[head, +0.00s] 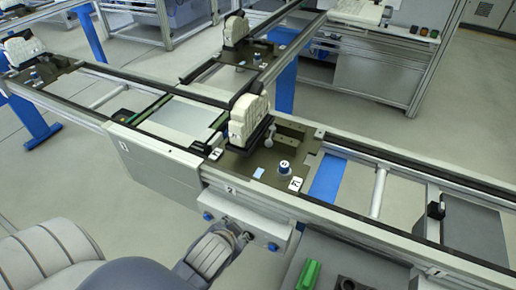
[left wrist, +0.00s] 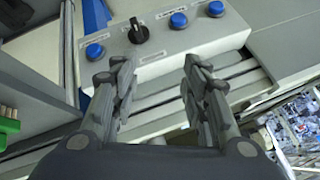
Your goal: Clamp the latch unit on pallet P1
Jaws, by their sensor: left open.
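The nearest pallet (head: 240,163) is a dark plate on the conveyor in the middle of the head view. A cream block-shaped unit (head: 243,120) stands upright in a dark holder on it, likely the latch unit. My left gripper (left wrist: 153,82) is open and empty, in front of a white control box (left wrist: 190,45) with blue buttons and a black rotary switch (left wrist: 138,31). The box also shows in the head view (head: 250,226), below the pallet.
Two more pallets with cream units stand at the back (head: 235,30) and far left (head: 24,45). Conveyor rails (head: 400,160) run right. A green part (head: 307,275) lies at the bottom, close to the box.

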